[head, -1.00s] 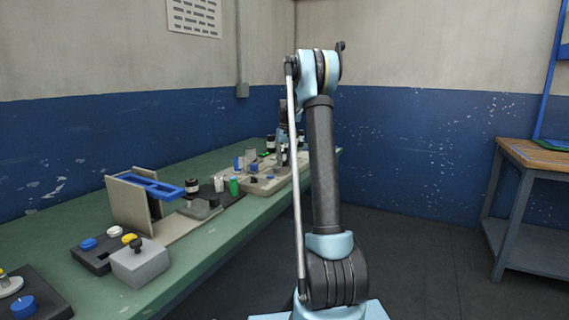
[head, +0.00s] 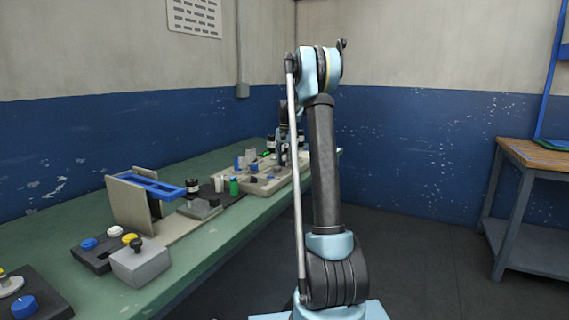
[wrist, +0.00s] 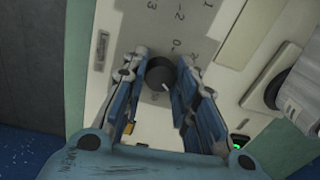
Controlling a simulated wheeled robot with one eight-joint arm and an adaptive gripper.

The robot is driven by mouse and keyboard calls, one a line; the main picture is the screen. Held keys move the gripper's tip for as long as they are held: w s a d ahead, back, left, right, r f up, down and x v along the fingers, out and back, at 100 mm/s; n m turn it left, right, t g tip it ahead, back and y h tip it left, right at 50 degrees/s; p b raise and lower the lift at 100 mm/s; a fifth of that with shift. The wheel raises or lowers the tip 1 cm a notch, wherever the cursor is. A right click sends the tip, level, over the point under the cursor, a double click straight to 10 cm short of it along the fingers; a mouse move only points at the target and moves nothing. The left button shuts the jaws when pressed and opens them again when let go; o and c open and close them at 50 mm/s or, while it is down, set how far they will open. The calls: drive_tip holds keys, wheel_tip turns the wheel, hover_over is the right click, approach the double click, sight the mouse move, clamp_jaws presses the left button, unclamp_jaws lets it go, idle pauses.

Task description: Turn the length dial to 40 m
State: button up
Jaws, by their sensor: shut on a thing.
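The length dial (wrist: 160,74) is a dark round knob with a pale pointer mark, seen in the wrist view. It sits on a grey plate with printed numbers, beside a small label (wrist: 102,50) that appears to read "Length". The pointer faces the lower right of the picture, toward my gripper's side. My gripper (wrist: 165,62) is shut on the dial, with one blue-padded finger on each side. In the head view my gripper is at the far end of the bench, mostly hidden behind my arm, and the dial cannot be made out.
A dark-ended pale cylinder (wrist: 275,90) and a lit green indicator (wrist: 239,141) are right of the dial. On the green bench (head: 210,240) stand a blue-topped frame (head: 150,183), a grey box with a knob (head: 139,262) and several small parts.

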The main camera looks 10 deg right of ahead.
idle(0.5)
drive_tip(key=o, duration=1)
drive_tip(key=shift+o, duration=0.2)
wheel_tip(320, 180, up, 12)
drive_tip(key=shift+s+d, duration=0.15)
drive_tip(key=shift+d, duration=0.15)
